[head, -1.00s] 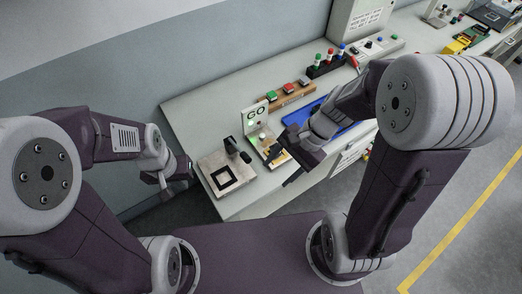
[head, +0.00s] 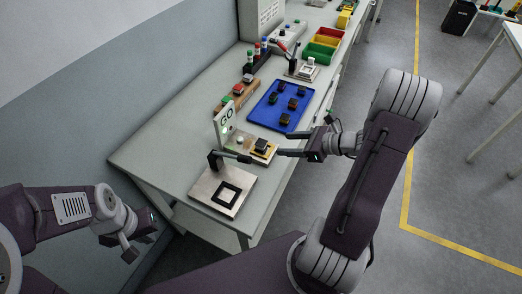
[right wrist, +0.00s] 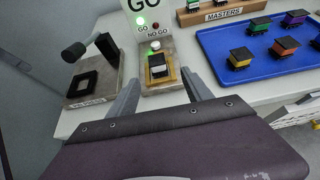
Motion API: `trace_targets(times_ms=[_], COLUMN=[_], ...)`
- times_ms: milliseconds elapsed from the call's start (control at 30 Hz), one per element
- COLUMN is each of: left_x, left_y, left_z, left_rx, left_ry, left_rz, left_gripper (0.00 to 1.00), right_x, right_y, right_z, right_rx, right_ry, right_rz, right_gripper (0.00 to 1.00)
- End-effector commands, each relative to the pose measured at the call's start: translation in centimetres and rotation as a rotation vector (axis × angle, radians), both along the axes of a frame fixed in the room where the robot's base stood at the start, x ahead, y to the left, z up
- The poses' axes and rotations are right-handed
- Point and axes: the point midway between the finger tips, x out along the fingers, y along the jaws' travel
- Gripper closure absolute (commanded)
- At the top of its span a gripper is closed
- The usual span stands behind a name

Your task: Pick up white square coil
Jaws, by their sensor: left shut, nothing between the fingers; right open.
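A small block with a dark top and a pale side (right wrist: 160,72) sits on the yellow-edged seat of the GO/NO GO fixture; it also shows in the head view (head: 261,145). It may be the white square coil, but I cannot tell for certain. My right gripper (head: 284,145) is open and empty, just right of the fixture, fingers pointing at the block. In the right wrist view its two fingers (right wrist: 160,95) spread either side of the block, nearer the camera. My left gripper (head: 126,248) is shut and empty, low at the left, off the bench.
A metal plate with a black square frame and a clamp handle (head: 209,197) is at the bench's near end. The GO sign (head: 223,121) stands behind the block. A blue tray (head: 263,103) with several dark-topped blocks lies beyond. Coloured bins (head: 309,47) are farther back.

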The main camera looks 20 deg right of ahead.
Motion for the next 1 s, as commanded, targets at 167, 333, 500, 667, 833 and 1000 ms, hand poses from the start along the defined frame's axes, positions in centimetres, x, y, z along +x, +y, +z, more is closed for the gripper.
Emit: trace_targets(times_ms=[167,333,500,667,833,1000], left_x=[0.0,0.0,0.0,0.0,0.0,0.0], left_y=[0.0,0.0,0.0,0.0,0.0,0.0], left_z=[0.0,0.1,0.2,0.3,0.3,0.3], left_rx=[0.000,0.000,0.000,0.000,0.000,0.000], left_ry=[0.000,0.000,0.000,0.000,0.000,0.000], left_rz=[0.000,0.000,0.000,0.000,0.000,0.000], left_gripper=[1.00,1.00,1.00,1.00,1.00,1.00], right_x=[1.2,2.5,3.2,5.2,6.1,6.1], right_y=[1.3,2.4,3.1,5.0,5.6,5.6], right_z=[-0.8,-1.7,-2.0,-3.3,-3.9,-3.9], right_rx=[0.001,-0.001,-0.001,0.000,-0.003,-0.003], right_ry=[0.001,-0.001,0.000,0.001,0.000,0.000], right_rz=[0.007,0.005,0.007,0.008,0.005,0.005], right_gripper=[0.42,0.42,0.42,0.42,0.42,0.44])
